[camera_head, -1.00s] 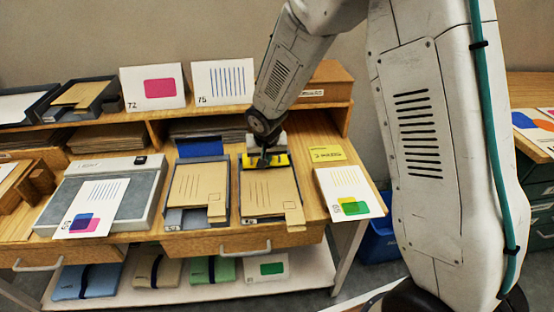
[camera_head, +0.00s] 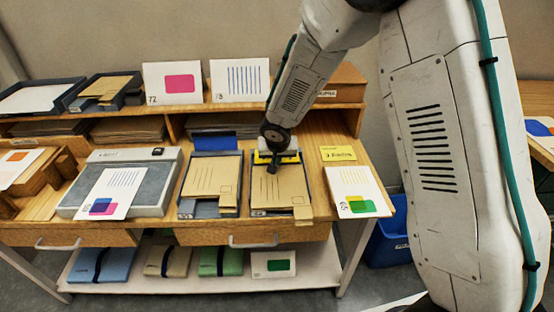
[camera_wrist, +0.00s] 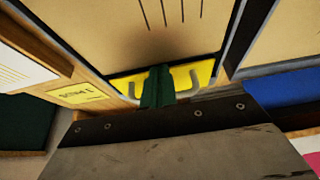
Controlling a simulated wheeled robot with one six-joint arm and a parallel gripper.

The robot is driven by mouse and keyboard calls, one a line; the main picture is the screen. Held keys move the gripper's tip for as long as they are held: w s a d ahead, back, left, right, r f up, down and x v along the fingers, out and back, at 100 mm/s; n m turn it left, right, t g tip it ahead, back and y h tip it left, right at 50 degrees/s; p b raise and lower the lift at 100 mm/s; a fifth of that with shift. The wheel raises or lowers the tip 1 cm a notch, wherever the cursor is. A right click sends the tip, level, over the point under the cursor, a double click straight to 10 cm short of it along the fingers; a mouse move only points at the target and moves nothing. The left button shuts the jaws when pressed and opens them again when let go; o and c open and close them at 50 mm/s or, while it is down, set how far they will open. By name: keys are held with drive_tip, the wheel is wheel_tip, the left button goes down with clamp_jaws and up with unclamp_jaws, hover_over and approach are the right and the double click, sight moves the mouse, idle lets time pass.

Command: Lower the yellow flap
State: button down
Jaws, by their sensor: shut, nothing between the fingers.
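The yellow flap (camera_head: 262,157) is at the back end of the right-hand tray (camera_head: 250,190), which holds a tan printed card (camera_head: 283,190). It shows as a low strip, much less upright than the blue flap; its exact angle is unclear. My gripper (camera_head: 272,168) is shut and empty, its tip at the flap's front edge above the card. In the wrist view the shut green fingers (camera_wrist: 157,88) cover the middle of the yellow flap (camera_wrist: 205,73), between the two ends of a pale handle. I cannot tell whether they touch it.
The neighbouring tray has a raised blue flap (camera_head: 215,142) and a tan card (camera_head: 210,177). A grey press-like box (camera_head: 158,195) stands left. A yellow label (camera_head: 338,153) and a sample card (camera_head: 354,190) lie right. A shelf with upright cards (camera_head: 238,80) runs behind.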

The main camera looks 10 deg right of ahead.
drive_tip(key=shift+r, duration=0.1)
drive_tip(key=shift+r, duration=0.3)
wheel_tip(320, 180, up, 3)
drive_tip(key=shift+r, duration=0.2)
drive_tip(key=s+f, duration=0.1)
drive_tip(key=s, duration=0.2)
drive_tip(key=s+a+f, duration=0.1)
drive_tip(key=s, duration=0.2)
drive_tip(key=s+f, duration=0.1)
drive_tip(key=s, duration=0.2)
drive_tip(key=shift+s+a+f, duration=0.15)
drive_tip(key=shift+a+f, duration=0.1)
